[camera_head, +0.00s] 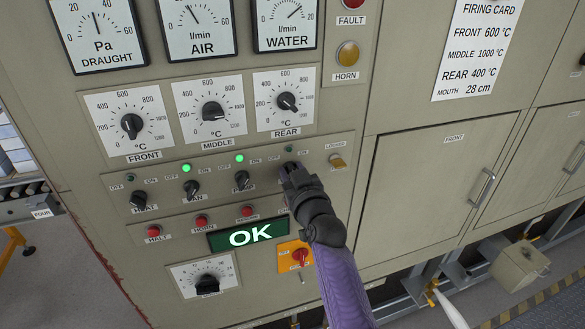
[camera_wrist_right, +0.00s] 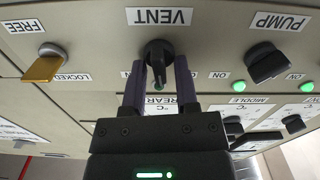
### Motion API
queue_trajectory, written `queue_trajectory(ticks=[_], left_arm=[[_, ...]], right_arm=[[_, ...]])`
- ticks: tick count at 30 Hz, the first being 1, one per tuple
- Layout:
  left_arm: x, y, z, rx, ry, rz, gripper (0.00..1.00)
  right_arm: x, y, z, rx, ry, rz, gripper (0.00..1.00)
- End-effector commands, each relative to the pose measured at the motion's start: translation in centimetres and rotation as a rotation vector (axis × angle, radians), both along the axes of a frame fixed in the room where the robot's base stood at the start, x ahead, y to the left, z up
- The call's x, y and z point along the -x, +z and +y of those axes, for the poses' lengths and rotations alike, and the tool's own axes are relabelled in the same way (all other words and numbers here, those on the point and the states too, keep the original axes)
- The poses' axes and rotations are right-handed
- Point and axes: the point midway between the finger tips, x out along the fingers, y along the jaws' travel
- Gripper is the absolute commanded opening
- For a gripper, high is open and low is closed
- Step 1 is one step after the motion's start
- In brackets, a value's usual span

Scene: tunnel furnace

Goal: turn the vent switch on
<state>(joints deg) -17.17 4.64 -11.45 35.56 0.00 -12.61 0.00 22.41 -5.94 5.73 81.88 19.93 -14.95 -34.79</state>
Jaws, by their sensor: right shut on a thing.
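The vent switch (camera_wrist_right: 159,52) is a black knob under the label VENT, shown upside down in the right wrist view. My right gripper (camera_wrist_right: 160,82) has its two fingers on either side of this knob and is shut on it. In the head view my right gripper (camera_head: 290,172) covers most of the knob at the right of the switch row. The small vent lamp (camera_head: 289,149) above it looks dark, not lit. My left gripper is not in view.
The pump switch (camera_head: 241,181) and fan switch (camera_head: 191,189) stand to the left under lit green lamps. The heat switch (camera_head: 138,200) is further left. A yellow locking lever (camera_head: 337,161) is close on the right. Red buttons and an OK display (camera_head: 250,236) sit below.

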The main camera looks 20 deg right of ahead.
Motion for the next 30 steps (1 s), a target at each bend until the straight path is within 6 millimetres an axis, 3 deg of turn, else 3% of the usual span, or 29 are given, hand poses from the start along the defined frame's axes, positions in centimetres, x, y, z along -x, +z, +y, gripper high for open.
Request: queue_trajectory(ticks=[18,30], left_arm=[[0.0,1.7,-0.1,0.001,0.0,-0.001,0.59],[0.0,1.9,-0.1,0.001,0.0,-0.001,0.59]], right_arm=[[0.0,0.0,-0.3,-0.542,0.0,0.019,0.0],[0.0,-0.1,-0.4,-0.727,-0.001,0.024,0.0]])
